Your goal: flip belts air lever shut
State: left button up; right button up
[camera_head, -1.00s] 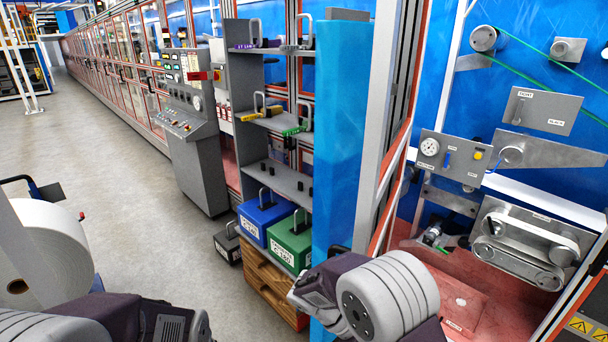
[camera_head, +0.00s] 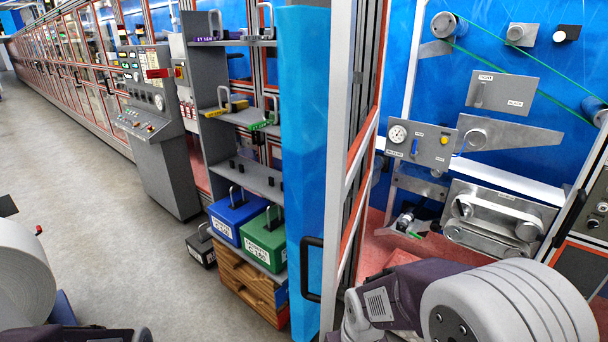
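A small grey panel (camera_head: 428,156) on the blue machine wall carries a round white gauge (camera_head: 397,134), a small blue lever (camera_head: 414,147) and a yellow knob (camera_head: 444,140). The blue lever stands roughly upright beside the gauge. The labels here are too small to read surely, so I cannot tell which part is the belts air lever. A second blue piece (camera_head: 462,148) shows at the panel's right end. My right arm crosses the lower right, below the panel and apart from it. Its fingers are not visible. Only a bit of my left arm shows at the bottom left.
An upper plate with a slot lever (camera_head: 479,95), a belt unit (camera_head: 500,222) and green cords surround the panel. A frame post (camera_head: 342,150) and blue door (camera_head: 304,150) with a black handle stand left of the opening. Shelves hold blue (camera_head: 237,215) and green boxes (camera_head: 264,240).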

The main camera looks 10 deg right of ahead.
aim_at(414, 153)
jog(key=i+j+u, duration=0.25)
jog(key=i+u, duration=0.15)
jog(key=i+j+u, duration=0.15)
jog(key=i+u, duration=0.65)
jog(key=i+j+z, duration=0.1)
jog(key=i+z, duration=0.3)
jog(key=i+j+z, duration=0.2)
jog(key=i+z, duration=0.2)
jog(key=z, duration=0.45)
jog(key=i+j+z, duration=0.1)
jog(key=z, duration=0.35)
jog(key=j+z, duration=0.1)
jog(key=z, duration=0.35)
jog(key=i+j+z, duration=0.1)
jog(key=z, duration=0.35)
jog(key=j+z, duration=0.1)
jog(key=z, duration=0.35)
jog(key=j+z, duration=0.1)
jog(key=z, duration=0.35)
jog(key=j+z, duration=0.1)
jog(key=z, duration=0.35)
